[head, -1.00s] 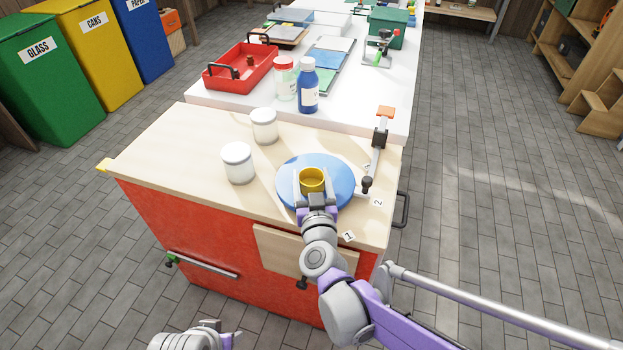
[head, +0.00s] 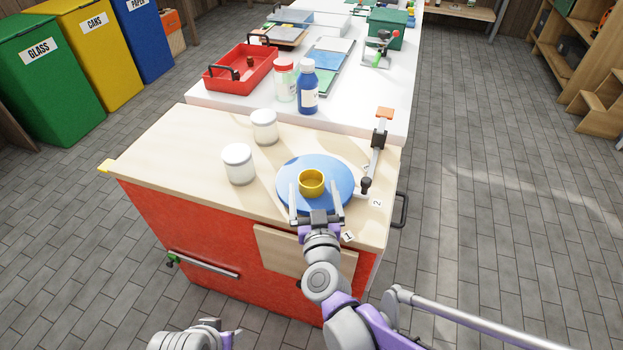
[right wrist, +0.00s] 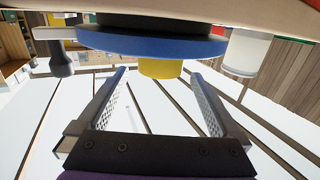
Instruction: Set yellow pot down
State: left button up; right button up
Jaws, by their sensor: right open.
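The yellow pot (head: 311,183) stands on the round blue disc (head: 334,176) on the wooden workbench. My right gripper (head: 315,197) is open, its two fingers either side of the pot's near edge and apart from it. The right wrist view appears upside down: the yellow pot (right wrist: 160,68) hangs from the blue disc (right wrist: 150,44), beyond and between the open fingertips (right wrist: 158,76). My left gripper (head: 215,338) shows only in part at the bottom edge of the head view, away from the bench; its jaws are not clear.
Two white jars (head: 238,164) (head: 264,127) stand left of the disc. A clamp (head: 378,140) lies to its right, near small number tags (head: 376,203). Behind, a white table (head: 370,105) holds a red tray (head: 240,72), a blue bottle (head: 308,88) and a red-capped jar (head: 284,80).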

jog(key=s+d+f+n+g+y+p, duration=0.1)
jog(key=s+g+y, duration=0.1)
jog(key=s, duration=0.3)
jog(key=s+d+f+n+g+y, duration=0.1)
jog(key=s+n+g+y, duration=0.1)
jog(key=s, duration=0.4)
jog(key=s+d+f+m+g+h, duration=0.2)
jog(key=s+d+f+g+h, duration=0.1)
jog(key=s+d, duration=0.4)
jog(key=s+d+f+m+g+h, duration=0.2)
jog(key=s+d+f+g, duration=0.4)
jog(key=s+d+f, duration=0.1)
jog(key=shift+s+d+h, duration=0.4)
jog(key=shift+s+d, duration=0.25)
jog(key=shift+s, duration=0.1)
